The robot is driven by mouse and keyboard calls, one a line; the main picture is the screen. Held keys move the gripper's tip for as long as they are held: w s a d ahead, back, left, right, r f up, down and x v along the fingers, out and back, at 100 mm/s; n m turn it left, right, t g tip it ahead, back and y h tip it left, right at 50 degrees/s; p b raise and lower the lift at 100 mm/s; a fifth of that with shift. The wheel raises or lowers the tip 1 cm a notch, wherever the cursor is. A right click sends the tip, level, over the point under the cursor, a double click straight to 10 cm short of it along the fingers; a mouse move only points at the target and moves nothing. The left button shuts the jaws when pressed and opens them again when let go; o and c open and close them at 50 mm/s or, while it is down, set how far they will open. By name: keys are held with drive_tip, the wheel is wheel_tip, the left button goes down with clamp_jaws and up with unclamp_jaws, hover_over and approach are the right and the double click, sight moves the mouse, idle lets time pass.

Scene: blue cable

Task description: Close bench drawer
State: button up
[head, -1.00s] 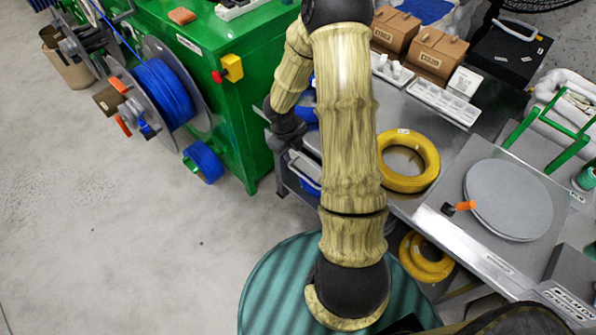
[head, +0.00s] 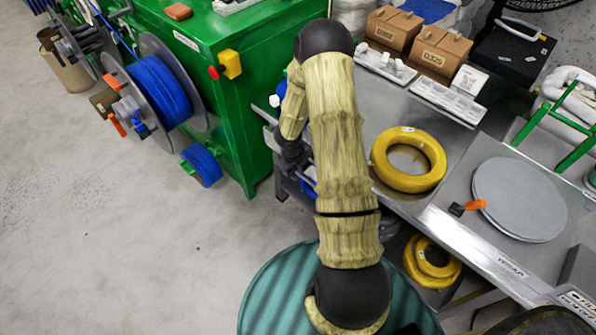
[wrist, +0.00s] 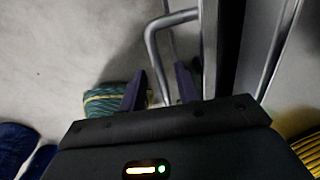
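The bench drawer (head: 308,188) is at the left end of the metal bench, mostly hidden behind my arm in the head view. A little blue shows there, and how far it stands open cannot be told. In the wrist view a grey bent metal bar handle (wrist: 153,48) runs down between the fingers of my gripper (wrist: 161,72). The two dark fingers stand apart on either side of the bar, with no clear grip on it. In the head view my gripper is at the bench's left end, largely covered by my arm.
The metal bench (head: 455,235) carries a yellow cable coil (head: 440,160), a round grey plate (head: 520,200) and cardboard boxes (head: 440,50). A green cabinet (head: 235,115) and a blue cable reel (head: 160,90) stand left. The floor at lower left is clear.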

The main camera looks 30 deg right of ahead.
sight(307, 175)
clamp_jaws()
drive_tip(key=shift+r, duration=0.1)
drive_tip(key=d+p, duration=0.2)
drive_tip(key=w+d+p, duration=0.1)
drive_tip(key=d, duration=0.1)
drive_tip(key=shift+w+p, duration=0.2)
drive_tip(key=shift+p, duration=0.15)
drive_tip(key=shift+d, duration=0.1)
